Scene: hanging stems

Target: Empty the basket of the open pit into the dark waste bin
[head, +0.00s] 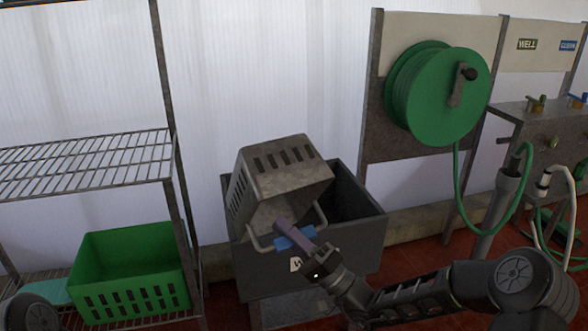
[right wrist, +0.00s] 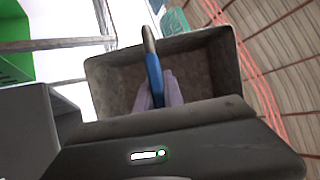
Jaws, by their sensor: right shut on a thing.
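The grey slotted metal basket (head: 285,165) is tipped over the dark waste bin (head: 345,258), its open side turned down and toward me. My right gripper (head: 290,231) is shut on the blue grip of the basket's handle (head: 300,239), in front of the bin. In the right wrist view, my purple fingers (right wrist: 158,92) close around the blue handle (right wrist: 154,75). Behind them is the basket's brownish inside (right wrist: 185,75), where I make out no loose contents. The bin's inside is mostly hidden by the basket and its wall. My left gripper is not in view. I cannot identify the pit.
A wire shelf rack (head: 85,160) stands at left, with a green slotted crate (head: 135,275) low on it. A green hose reel (head: 437,92) hangs behind at right, its hose running down to a grey pipe (head: 497,205). Red floor (head: 415,240) shows right of the bin.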

